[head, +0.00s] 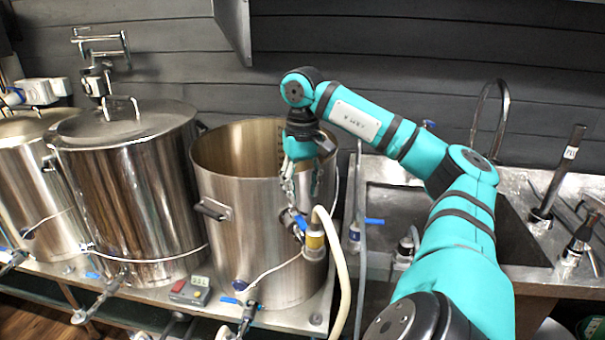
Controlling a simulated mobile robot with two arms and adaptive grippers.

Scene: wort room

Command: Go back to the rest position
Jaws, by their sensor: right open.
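My right arm comes in from the lower right, rises and bends over to the open steel kettle. My right gripper (289,192) points down at the end of it, in front of the upper right part of the open kettle (232,222). It is open, and I see nothing held in it. I cannot tell whether the fingers touch the valve. My left gripper is not in view.
Two lidded kettles (125,200) stand to the left. A red timer (190,291) lies on the metal bench in front. A pale hose (343,285) hangs beside the open kettle. A sink (515,235) with a tall faucet (490,100) and taps is at the right. A metal bracket (234,25) hangs above.

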